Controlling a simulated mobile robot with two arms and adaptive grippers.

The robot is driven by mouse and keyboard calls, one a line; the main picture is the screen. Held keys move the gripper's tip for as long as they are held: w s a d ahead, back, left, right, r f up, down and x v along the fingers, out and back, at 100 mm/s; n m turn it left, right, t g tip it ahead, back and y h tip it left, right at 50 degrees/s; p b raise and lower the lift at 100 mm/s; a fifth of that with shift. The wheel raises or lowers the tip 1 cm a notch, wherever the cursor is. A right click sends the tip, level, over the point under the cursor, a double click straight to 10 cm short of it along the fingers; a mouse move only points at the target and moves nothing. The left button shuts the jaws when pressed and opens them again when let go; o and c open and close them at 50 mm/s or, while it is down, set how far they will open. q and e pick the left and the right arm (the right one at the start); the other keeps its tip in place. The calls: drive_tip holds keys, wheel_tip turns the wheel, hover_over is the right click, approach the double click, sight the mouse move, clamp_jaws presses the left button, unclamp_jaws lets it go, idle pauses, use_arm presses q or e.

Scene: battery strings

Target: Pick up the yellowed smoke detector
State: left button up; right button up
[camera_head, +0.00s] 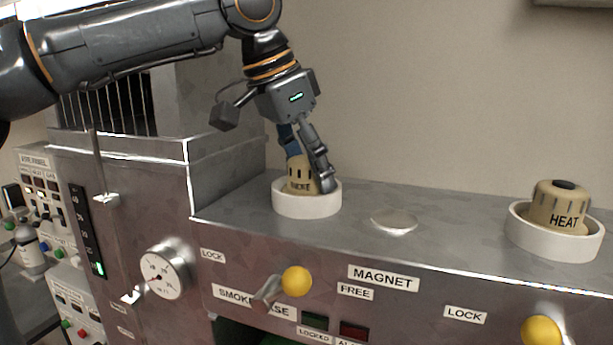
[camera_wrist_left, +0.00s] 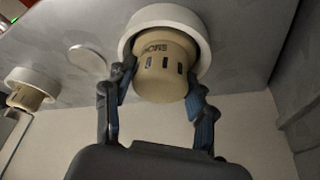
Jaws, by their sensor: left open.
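The yellowed smoke detector (camera_head: 301,178) is a tan, slotted cap lettered SMOKE. It sits in a white ring base (camera_head: 307,204) on top of the metal cabinet. My left gripper (camera_head: 306,170) is over it, pointing down, with its fingers on either side of the detector. The left wrist view shows the detector (camera_wrist_left: 165,72) between the two open fingers (camera_wrist_left: 158,100). The fingers are close to its sides; I cannot tell whether they touch it. My right gripper is not in view.
A tan HEAT detector (camera_head: 560,208) sits in another white ring at the right. A flat metal disc (camera_head: 394,221) lies between the rings. Yellow-knobbed levers (camera_head: 297,281) and a dial (camera_head: 165,274) are on the cabinet front. A taller metal housing (camera_head: 200,150) rises left of the detector.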

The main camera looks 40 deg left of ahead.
use_arm(q)
drive_tip(key=c, duration=0.8)
drive_tip(key=shift+c, duration=0.2)
drive_tip(key=shift+r, duration=0.15)
